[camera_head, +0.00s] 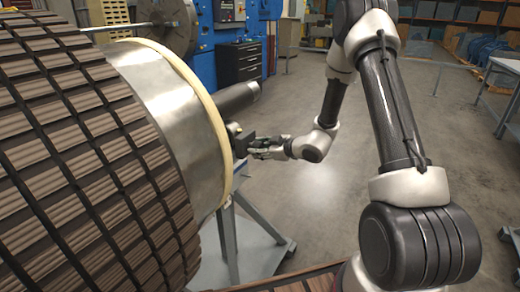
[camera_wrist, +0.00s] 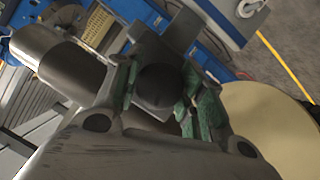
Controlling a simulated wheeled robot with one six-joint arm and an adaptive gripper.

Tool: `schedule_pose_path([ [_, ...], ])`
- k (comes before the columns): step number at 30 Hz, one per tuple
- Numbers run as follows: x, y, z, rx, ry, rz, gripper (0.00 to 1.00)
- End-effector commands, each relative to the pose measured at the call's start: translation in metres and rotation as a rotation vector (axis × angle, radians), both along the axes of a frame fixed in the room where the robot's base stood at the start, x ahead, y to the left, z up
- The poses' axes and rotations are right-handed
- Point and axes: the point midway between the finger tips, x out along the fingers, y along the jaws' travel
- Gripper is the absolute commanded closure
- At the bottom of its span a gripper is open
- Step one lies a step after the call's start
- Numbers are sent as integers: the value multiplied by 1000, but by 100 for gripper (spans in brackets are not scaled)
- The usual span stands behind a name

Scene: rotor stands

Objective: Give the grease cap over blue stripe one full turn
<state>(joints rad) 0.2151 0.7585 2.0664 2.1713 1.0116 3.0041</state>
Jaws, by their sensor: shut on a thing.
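My gripper (camera_head: 262,147) reaches in from the right to the end face of the big rotor (camera_head: 175,95), just below its shaft stub (camera_head: 238,98). In the wrist view, the green-padded fingers of my gripper (camera_wrist: 160,98) are shut on a dark round cap (camera_wrist: 162,82), one finger on each side. A dark block (camera_wrist: 183,32) lies just beyond the cap. It also shows as a dark shape (camera_head: 241,143) at the fingertips in the head view. I cannot make out a blue stripe at the cap. The cap's underside is hidden.
The shaft stub (camera_wrist: 62,62) passes close to the left finger in the wrist view. The rotor's cream end ring (camera_wrist: 275,130) is at the right. A grey stand (camera_head: 250,235) carries the rotor. Open floor (camera_head: 300,185) lies to the right of the rotor.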

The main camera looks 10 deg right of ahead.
Motion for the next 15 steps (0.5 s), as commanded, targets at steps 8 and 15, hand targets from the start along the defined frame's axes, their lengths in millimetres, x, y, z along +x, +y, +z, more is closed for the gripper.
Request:
schedule_pose_path([
  [8, 0, 1, 0, -1, 0, 1, 39],
  [15, -2, -2, 1, -1, -1, -1, 39],
])
